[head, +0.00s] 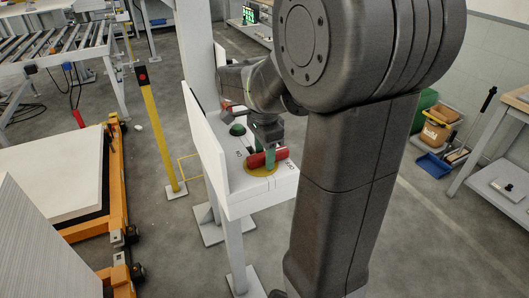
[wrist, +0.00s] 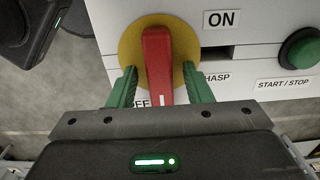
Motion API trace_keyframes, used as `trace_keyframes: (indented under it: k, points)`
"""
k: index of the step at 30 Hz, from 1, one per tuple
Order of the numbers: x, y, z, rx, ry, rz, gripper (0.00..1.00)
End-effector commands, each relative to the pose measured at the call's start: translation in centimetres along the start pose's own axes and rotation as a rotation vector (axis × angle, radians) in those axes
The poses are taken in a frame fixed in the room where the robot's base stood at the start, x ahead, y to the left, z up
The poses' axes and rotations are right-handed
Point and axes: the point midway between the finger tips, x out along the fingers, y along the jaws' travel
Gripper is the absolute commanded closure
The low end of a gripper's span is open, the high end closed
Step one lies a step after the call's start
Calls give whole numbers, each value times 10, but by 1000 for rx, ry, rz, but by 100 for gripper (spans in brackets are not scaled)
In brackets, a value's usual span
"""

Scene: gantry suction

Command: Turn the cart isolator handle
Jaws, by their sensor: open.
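The red isolator handle (wrist: 158,62) sits on a round yellow plate (wrist: 129,42) on the pale panel. Its end with a white mark points toward my gripper, beside the partly hidden OFF label (wrist: 138,103). The ON label (wrist: 222,18) is at its upper right. My gripper (wrist: 160,72) is open, with one green finger on each side of the handle; I cannot tell whether either finger touches it. In the head view the red handle (head: 281,154) shows on the panel box, with my gripper (head: 269,157) over it and partly hiding it.
A green START / STOP button (wrist: 300,48) and a dark HASP slot (wrist: 217,53) are beside the handle. A white upright plate (head: 204,150) borders the panel. A yellow post (head: 160,130) and an orange-framed cart (head: 120,205) stand to the left.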

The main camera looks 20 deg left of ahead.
Motion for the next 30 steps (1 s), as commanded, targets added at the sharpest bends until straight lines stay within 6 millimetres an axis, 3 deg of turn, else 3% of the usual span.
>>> trace_keyframes:
  k: [5,12,22,30]
  points:
    - [0,0,0,0,0,0,56]
    - [0,0,0,0,0,0,100]
    - [-1,0,0,-23,0,1,100]
    - [-2,-2,0,-161,0,2,100]
